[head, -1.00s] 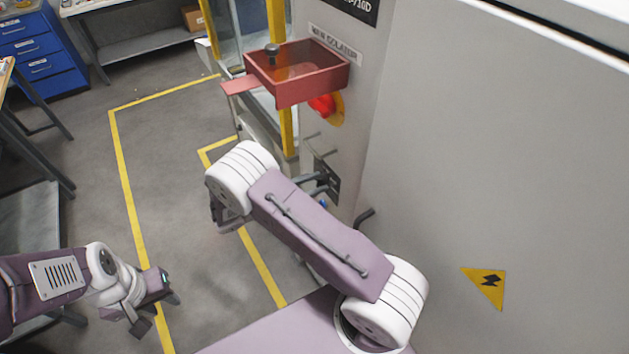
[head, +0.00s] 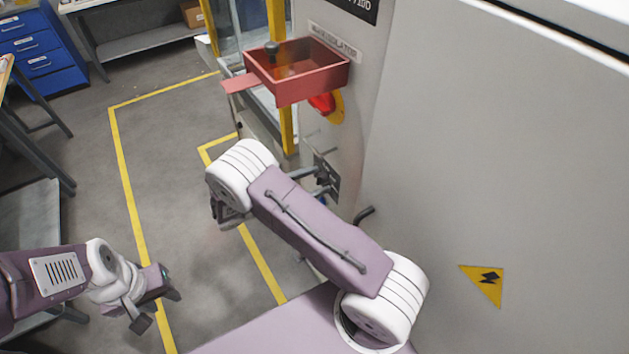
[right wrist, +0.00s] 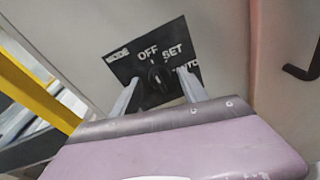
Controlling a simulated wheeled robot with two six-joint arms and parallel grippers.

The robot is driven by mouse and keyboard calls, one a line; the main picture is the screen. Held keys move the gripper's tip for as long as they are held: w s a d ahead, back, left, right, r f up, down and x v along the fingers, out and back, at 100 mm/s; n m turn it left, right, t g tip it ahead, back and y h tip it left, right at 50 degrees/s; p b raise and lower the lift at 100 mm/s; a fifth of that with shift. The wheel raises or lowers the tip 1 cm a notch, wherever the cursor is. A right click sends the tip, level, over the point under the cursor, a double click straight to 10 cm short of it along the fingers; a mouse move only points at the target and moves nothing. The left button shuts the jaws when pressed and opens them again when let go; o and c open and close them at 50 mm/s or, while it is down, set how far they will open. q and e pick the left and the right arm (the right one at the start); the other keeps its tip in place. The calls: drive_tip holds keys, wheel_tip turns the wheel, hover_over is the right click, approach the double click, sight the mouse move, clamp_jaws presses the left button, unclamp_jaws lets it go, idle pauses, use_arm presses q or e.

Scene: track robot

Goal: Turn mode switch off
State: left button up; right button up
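The mode switch (right wrist: 156,77) is a dark knob on a black plate (right wrist: 181,40) with white lettering; OFF, SET and part of AUTO can be read. In the right wrist view the two fingers of my right gripper (right wrist: 158,90) stand apart, one on each side of the knob. I cannot tell whether they touch it, nor which label the knob points to. In the head view the plate (head: 333,184) is small and partly hidden by my right gripper and arm. My left gripper (head: 160,309) is open and empty, low at the left, away from the cabinet.
A red open tray (head: 312,88) juts from the cabinet above the switch, with a red knob (head: 322,103) under it. A dark handle (head: 364,215) sticks out to the right of the plate. Yellow posts (head: 277,40) stand behind.

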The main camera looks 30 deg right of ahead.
drive_tip(key=a+r+b, duration=0.1)
drive_tip(key=a+b, duration=0.1)
drive_tip(key=a, duration=0.7)
drive_tip(key=shift+s+r+b, duration=0.15)
drive_tip(key=shift+s+b, duration=0.05)
drive_tip(key=shift+b, duration=0.1)
